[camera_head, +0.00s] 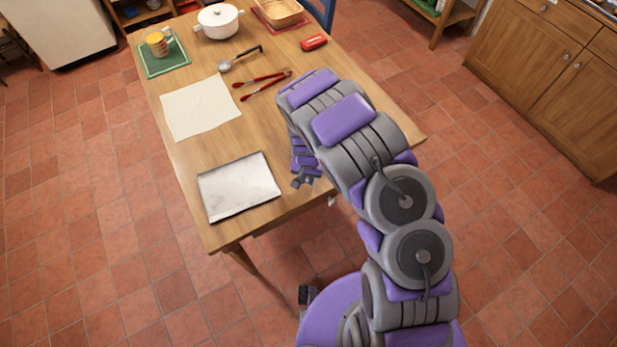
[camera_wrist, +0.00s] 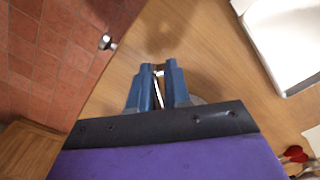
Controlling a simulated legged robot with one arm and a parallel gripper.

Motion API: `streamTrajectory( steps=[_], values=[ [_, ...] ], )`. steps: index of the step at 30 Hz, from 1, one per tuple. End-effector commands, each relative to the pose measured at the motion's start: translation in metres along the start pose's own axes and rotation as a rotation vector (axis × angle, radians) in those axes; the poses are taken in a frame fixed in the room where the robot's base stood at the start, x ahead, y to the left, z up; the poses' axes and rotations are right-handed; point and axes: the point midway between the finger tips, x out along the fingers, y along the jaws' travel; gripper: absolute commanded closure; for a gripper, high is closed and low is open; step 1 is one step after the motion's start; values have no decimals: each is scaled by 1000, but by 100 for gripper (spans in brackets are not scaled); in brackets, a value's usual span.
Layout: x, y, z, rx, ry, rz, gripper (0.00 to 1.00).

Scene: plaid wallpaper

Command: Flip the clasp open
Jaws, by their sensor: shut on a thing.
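My gripper (camera_wrist: 159,68) shows in the wrist view with its two blue fingers close together, pointing over the wooden tabletop. A thin pale sliver (camera_wrist: 158,92) shows between the fingers, and I cannot tell what it is. A small metal fitting (camera_wrist: 107,42) sits at the table edge, apart from the fingers. It also shows in the head view (camera_head: 332,201). It may be the clasp, but it is too small to tell. In the head view my gripper (camera_head: 301,182) is low near the table's right edge, partly hidden by my arm.
The wooden table (camera_head: 180,160) holds a silver tray-like sheet (camera_head: 238,185), a pale cloth (camera_head: 200,107), red tongs (camera_head: 262,83), a ladle (camera_head: 240,58), a red item (camera_head: 313,42) and a white pot (camera_head: 218,21). A green mat (camera_head: 163,58) bears a yellow mug. Tiled floor surrounds the table.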

Motion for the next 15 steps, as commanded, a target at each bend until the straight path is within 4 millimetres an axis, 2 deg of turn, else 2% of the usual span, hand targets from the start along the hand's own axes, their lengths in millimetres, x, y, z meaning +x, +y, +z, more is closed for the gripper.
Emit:
streamTrajectory(
  steps=[11, 12, 15],
  values=[
    [0, 0, 0, 4, 0, 0, 100],
    [0, 0, 0, 4, 0, 0, 81],
    [0, 0, 0, 4, 0, 0, 71]
  ],
)
